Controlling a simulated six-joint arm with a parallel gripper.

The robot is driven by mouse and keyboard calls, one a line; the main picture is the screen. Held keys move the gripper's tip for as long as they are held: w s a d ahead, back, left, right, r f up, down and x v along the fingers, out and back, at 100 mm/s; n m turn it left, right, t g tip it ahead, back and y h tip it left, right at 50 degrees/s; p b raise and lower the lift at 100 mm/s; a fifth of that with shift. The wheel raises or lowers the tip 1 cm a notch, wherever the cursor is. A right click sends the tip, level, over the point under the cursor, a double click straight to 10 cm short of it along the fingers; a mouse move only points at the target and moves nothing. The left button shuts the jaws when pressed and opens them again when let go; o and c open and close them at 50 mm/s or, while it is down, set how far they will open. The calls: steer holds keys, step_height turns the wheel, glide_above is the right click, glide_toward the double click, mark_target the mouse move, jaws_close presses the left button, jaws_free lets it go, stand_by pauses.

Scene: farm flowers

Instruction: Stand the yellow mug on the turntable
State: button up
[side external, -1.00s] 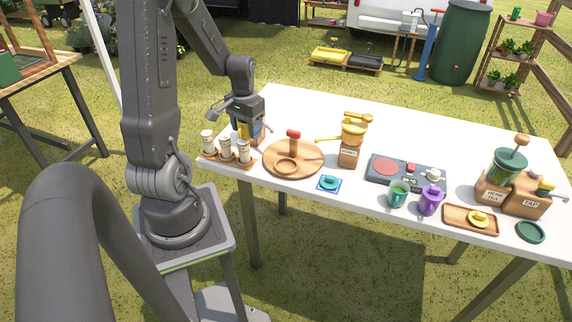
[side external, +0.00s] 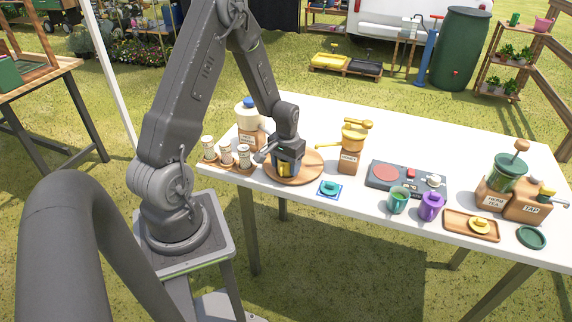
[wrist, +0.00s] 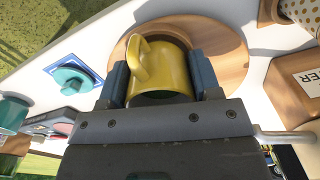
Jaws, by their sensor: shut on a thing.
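The yellow mug (wrist: 168,72) is between my gripper's two blue-grey fingers (wrist: 160,78), with its handle toward the upper left in the wrist view. My gripper (side external: 287,170) is shut on it. In the side view only a small yellow part of the mug (side external: 284,170) shows below the gripper. The round wooden turntable (side external: 312,170) lies right under the mug; it also shows in the wrist view (wrist: 228,48). A darker round ring on the turntable shows behind the mug. I cannot tell whether the mug's base touches the wood. The turntable's red-topped post is hidden in the side view.
A teal item on a blue coaster (side external: 329,188) lies in front. A hot plate (side external: 404,178) is farther right.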

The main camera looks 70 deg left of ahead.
steer(key=shift+f, duration=0.25)
